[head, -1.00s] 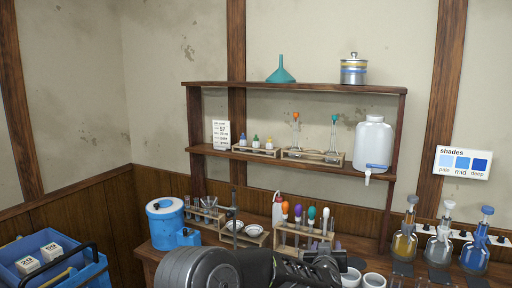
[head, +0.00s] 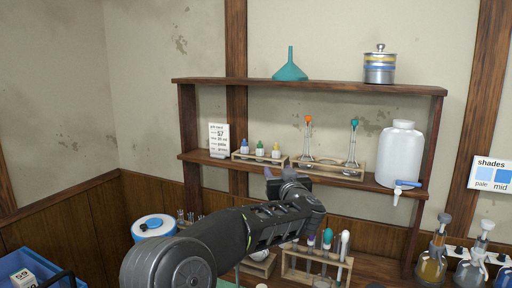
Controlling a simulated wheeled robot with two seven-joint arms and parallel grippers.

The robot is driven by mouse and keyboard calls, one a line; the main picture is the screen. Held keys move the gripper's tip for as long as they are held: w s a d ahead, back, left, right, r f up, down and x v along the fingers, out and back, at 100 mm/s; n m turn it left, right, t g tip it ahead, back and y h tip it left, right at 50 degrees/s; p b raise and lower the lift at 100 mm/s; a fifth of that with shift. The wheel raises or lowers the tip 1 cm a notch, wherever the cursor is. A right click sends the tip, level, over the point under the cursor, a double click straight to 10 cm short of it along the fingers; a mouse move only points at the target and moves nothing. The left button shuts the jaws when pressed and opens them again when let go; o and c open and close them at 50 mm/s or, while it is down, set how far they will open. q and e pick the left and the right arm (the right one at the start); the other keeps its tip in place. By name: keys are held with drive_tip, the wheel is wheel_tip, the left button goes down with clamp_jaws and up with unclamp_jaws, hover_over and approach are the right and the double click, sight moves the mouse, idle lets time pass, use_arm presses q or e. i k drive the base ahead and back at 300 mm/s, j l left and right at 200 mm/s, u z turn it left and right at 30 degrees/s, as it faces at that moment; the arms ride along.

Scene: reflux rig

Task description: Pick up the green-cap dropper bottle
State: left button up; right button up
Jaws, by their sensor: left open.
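The green-cap dropper bottle (head: 260,148) stands upright in a small wooden rack (head: 247,159) on the lower shelf. It is the middle one of three small white bottles, between a blue-purple-cap bottle (head: 244,148) and a yellow-cap bottle (head: 276,151). My left gripper (head: 279,171) is open and raised to about the height of the lower shelf's edge, just below and right of the green-cap bottle. It appears apart from the bottles, with nothing visible between its fingers. My right gripper is not in view.
A white jug (head: 400,155) with a tap stands at the shelf's right end. A card (head: 219,140) stands left. Below, a test-tube rack (head: 318,268) stands on the bench.

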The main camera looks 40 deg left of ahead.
sight(260, 150)
drive_tip(key=i+j, duration=0.15)
drive_tip(key=j, duration=0.25)
drive_tip(key=i+j, duration=0.15)
drive_tip(key=j, duration=0.2)
drive_tip(key=i+j, duration=0.15)
drive_tip(key=j, duration=0.25)
drive_tip(key=i+j, duration=0.2)
drive_tip(key=j, duration=0.15)
